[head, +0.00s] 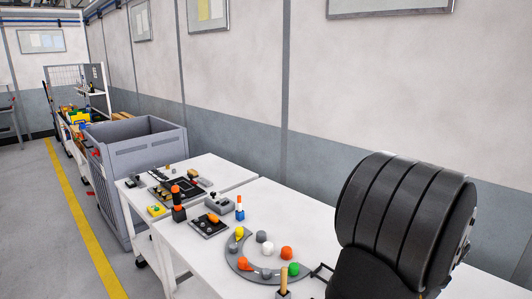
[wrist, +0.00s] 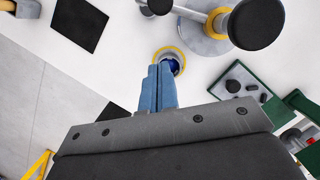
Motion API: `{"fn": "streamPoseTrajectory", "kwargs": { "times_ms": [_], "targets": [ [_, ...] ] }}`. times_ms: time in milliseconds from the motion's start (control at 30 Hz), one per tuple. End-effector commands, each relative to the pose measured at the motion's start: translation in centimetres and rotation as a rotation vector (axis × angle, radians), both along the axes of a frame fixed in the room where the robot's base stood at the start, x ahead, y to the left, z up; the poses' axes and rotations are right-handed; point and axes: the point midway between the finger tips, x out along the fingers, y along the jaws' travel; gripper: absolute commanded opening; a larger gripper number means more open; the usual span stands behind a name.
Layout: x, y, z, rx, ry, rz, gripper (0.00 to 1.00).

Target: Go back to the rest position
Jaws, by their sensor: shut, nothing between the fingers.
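My gripper (wrist: 163,70) shows in the wrist view with its two blue fingers pressed together and nothing between them. The fingertips point toward a round piece with a yellow ring and a blue centre (wrist: 170,60) on the white surface. I cannot tell whether they touch it. The gripper cannot be made out in the head view.
The white table (head: 290,205) in the head view carries a grey curved tray (head: 236,262) with coloured knobs and several small fixtures. A grey bin (head: 140,150) stands behind it. In the wrist view, a grey stand with black round pads (wrist: 205,45) and a green-edged block (wrist: 240,85) lie close by.

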Motion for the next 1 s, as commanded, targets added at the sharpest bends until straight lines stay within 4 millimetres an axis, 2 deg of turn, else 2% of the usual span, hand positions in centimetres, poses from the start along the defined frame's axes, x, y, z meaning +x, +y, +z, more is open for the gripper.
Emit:
{"fn": "streamPoseTrajectory", "kwargs": {
  "times_ms": [33,333,367,400,800,867,1000],
  "targets": [
    [-0.3,0.0,1.2,-0.003,-0.002,0.0,0.0],
    [-1.8,0.2,7.0,-0.003,-0.002,-0.001,0.0],
    [-1.7,0.2,6.7,0.002,0.001,0.0,0.0],
    [-1.5,0.3,5.4,0.006,0.005,0.002,0.0],
    [0.8,0.0,-2.2,0.003,0.003,0.002,0.0],
    [1.3,-0.1,-3.2,0.004,0.003,0.003,0.0],
    [1.9,-1.0,-3.0,0.002,0.0,0.105,0.0]
  ]
}}
